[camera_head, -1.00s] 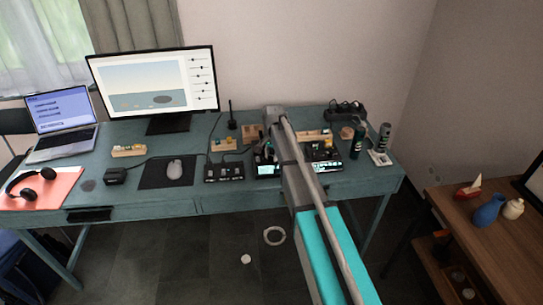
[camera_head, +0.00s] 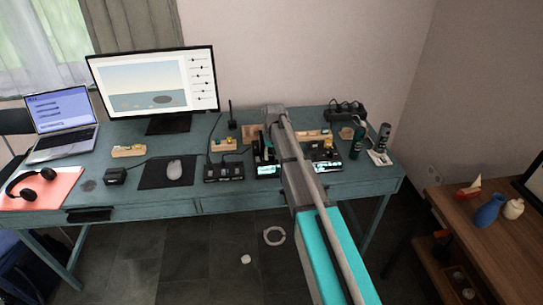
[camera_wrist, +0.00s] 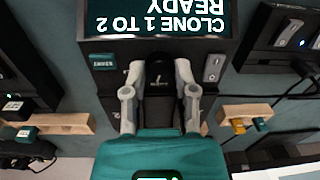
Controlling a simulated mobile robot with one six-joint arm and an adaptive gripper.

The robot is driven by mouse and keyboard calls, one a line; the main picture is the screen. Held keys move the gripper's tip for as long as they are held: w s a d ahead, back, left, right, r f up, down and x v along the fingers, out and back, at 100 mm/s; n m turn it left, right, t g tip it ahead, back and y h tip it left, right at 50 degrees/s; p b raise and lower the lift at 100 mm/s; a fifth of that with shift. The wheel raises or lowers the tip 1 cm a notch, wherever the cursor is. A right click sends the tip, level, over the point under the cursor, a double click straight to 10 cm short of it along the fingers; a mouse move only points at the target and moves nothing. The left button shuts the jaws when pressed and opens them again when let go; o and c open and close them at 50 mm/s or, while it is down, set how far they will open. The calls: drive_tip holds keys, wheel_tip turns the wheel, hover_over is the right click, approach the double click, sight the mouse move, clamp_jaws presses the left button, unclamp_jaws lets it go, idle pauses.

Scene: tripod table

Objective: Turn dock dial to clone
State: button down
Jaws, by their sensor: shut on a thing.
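The dock (camera_wrist: 215,52) is a dark box in the wrist view, seen upside down. Its teal screen (camera_wrist: 160,20) reads "CLONE 1 TO 2 READY". The black dock dial (camera_wrist: 159,82) with a pale mark stands below the screen in the picture. My gripper (camera_wrist: 159,76) is shut on the dial, one grey finger on each side. A small teal label (camera_wrist: 103,62) and a grey two-button piece (camera_wrist: 213,67) sit on the dock's face. In the head view the dock's lit front (camera_head: 266,170) shows beside my arm, which hides the dial and my gripper.
Wooden blocks with small coloured pieces (camera_wrist: 245,117) flank the dock. Dark devices with cables (camera_wrist: 285,40) stand close on the right.

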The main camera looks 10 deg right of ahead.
drive_tip(key=shift+n, duration=1.3)
drive_tip(key=shift+c, duration=2)
unclamp_jaws()
